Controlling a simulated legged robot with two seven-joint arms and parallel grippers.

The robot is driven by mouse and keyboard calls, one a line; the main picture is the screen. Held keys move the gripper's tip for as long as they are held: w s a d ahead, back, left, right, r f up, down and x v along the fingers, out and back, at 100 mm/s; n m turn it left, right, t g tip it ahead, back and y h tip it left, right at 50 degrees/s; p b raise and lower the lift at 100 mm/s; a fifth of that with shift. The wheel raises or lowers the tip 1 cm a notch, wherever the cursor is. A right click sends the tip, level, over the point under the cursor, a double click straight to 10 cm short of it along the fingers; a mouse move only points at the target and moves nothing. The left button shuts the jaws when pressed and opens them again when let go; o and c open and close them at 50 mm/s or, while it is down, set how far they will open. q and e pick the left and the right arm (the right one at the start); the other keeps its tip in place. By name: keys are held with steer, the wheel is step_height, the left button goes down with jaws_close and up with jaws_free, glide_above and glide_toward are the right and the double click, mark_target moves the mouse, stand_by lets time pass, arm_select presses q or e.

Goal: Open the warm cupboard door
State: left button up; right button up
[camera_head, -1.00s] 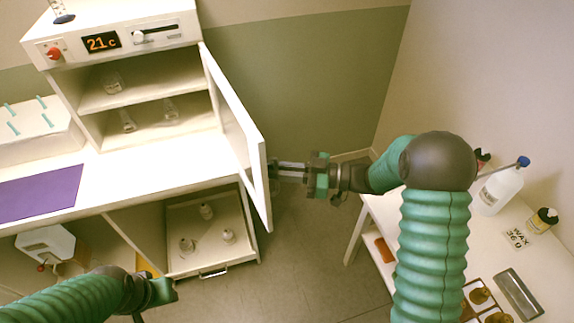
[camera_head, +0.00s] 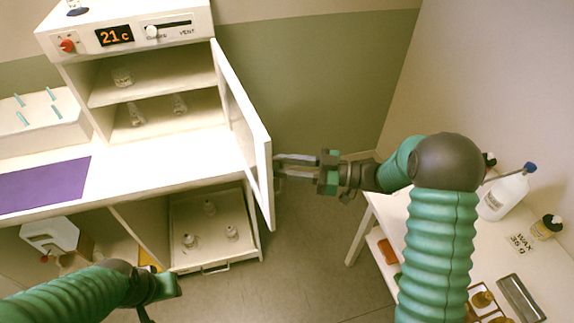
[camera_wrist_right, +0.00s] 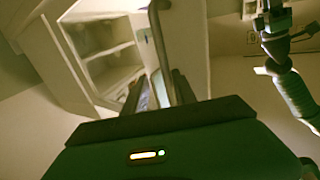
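The warm cupboard (camera_head: 148,70) is white, with a 21 c display on top and small glassware on its shelves. Its door (camera_head: 246,135) stands swung wide open on the right side, with the inside of the cupboard exposed. My right gripper (camera_head: 278,167) is on the outer side of the door, near its free edge, fingers apart. In the right wrist view the bar handle (camera_wrist_right: 160,45) runs down between or beside the fingers (camera_wrist_right: 157,92); contact is unclear. My left gripper (camera_head: 150,300) is low at the left, its fingertips mostly out of sight.
A lower compartment holds a pull-out tray (camera_head: 178,266) with several small bottles. A purple mat (camera_head: 42,186) lies on the white counter. A side table (camera_head: 490,250) with a white bottle (camera_head: 503,196) stands at the right. Floor between them is clear.

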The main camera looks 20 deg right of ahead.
steer(key=b+v, duration=0.2)
steer(key=v, duration=1.5)
steer(key=shift+w, duration=0.15)
